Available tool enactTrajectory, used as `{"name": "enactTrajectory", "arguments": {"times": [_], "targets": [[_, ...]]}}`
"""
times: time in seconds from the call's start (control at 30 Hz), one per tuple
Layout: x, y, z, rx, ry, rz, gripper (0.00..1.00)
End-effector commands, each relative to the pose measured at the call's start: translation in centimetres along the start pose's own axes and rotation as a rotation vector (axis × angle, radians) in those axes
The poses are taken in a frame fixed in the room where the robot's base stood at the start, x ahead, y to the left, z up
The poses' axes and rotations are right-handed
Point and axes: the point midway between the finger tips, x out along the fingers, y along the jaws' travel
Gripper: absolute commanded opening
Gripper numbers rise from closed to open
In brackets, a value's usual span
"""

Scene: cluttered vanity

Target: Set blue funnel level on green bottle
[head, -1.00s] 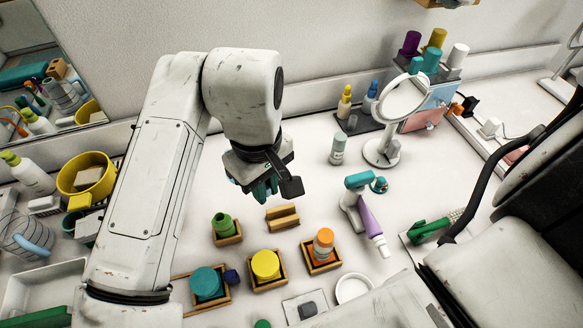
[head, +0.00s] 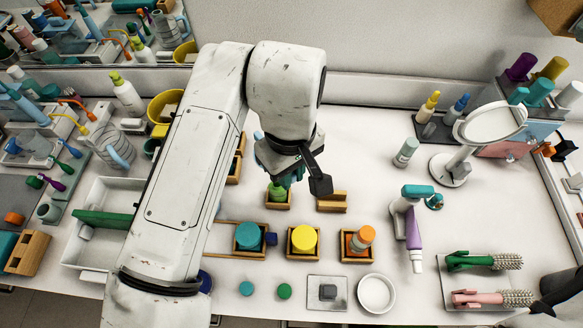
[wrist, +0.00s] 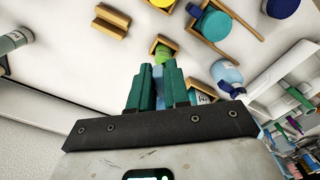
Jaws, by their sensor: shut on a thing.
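The green bottle (head: 278,193) stands in a small wooden holder at the middle of the counter; it also shows in the wrist view (wrist: 163,50), just past my fingertips. My gripper (head: 286,180) hangs directly behind and above it, overlapping its top in the head view. In the wrist view my teal fingers (wrist: 158,80) are closed around a pale blue piece (wrist: 160,86), which looks like the blue funnel. Most of it is hidden by the fingers, so I cannot tell its tilt or whether it touches the bottle.
Wooden trays hold a teal jar (head: 248,236), a yellow jar (head: 303,238) and an orange-capped bottle (head: 362,236) in front. A wooden block (head: 332,203) lies to the right. A round mirror (head: 490,124) stands farther right.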

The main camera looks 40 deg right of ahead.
Motion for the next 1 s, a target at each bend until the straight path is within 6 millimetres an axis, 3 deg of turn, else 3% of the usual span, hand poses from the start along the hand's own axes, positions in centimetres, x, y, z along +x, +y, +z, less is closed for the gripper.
{"name": "enactTrajectory", "arguments": {"times": [0.1, 0.73, 1.0], "targets": [[-0.1, 0.1, 0.0, -0.001, 0.000, 0.002, 0.00], [5.1, 0.0, 0.0, 0.000, 0.000, 0.001, 0.00], [6.0, 0.0, 0.0, 0.000, 0.000, 0.000, 0.00]]}}
